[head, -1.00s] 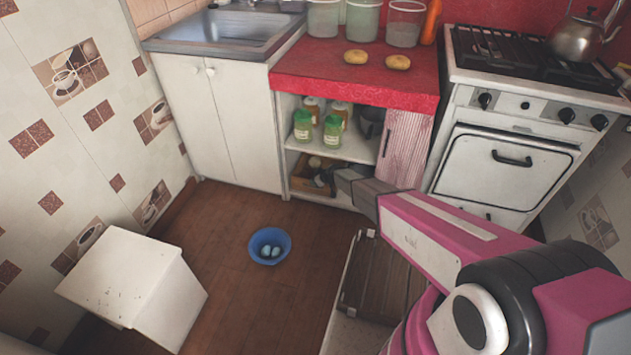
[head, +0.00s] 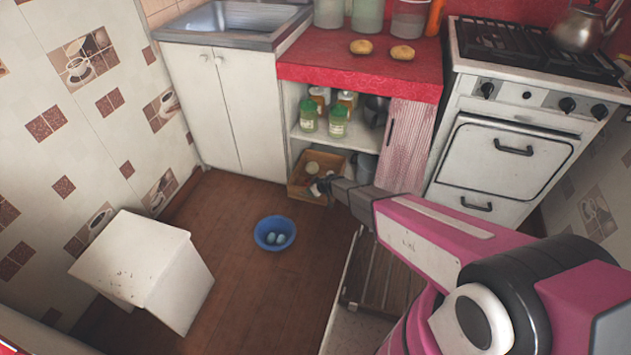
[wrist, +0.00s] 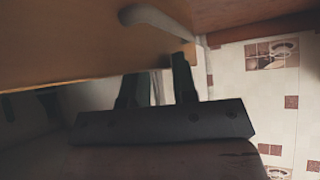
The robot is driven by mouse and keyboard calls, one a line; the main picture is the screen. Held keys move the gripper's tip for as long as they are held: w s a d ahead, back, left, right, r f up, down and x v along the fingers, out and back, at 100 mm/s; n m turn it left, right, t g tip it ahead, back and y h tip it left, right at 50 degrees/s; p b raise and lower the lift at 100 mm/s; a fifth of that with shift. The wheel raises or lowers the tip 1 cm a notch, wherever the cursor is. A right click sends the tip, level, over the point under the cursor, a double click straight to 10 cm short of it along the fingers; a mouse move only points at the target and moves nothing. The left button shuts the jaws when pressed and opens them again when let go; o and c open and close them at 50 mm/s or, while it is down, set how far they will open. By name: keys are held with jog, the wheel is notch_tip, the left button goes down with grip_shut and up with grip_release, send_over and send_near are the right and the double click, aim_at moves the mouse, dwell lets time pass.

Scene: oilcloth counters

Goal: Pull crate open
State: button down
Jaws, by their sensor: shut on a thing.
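The crate (head: 303,176) is a small wooden box on the bottom level of the open cabinet under the red counter. It sticks out past the cabinet's front edge over the floor, with a few small roundish items inside. My gripper (head: 322,186) is at the crate's front right side. In the wrist view the crate's tan wooden wall (wrist: 75,50) fills the upper left, with a pale curved handle (wrist: 158,20) on it. The fingertips are partly hidden.
A blue bowl (head: 274,233) with eggs stands on the floor in front of the crate. A white stool (head: 130,255) is at the lower left. A wooden rack (head: 385,285) lies under my arm. Green-lidded jars (head: 338,122) stand on the shelf above; brown floor is clear between.

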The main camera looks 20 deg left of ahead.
jog(key=s, duration=0.7)
jog(key=shift+d, duration=0.2)
jog(key=shift+w, duration=0.1)
jog(key=c, duration=1)
grip_release()
jog(key=v, duration=1)
jog(key=shift+d+r, duration=0.25)
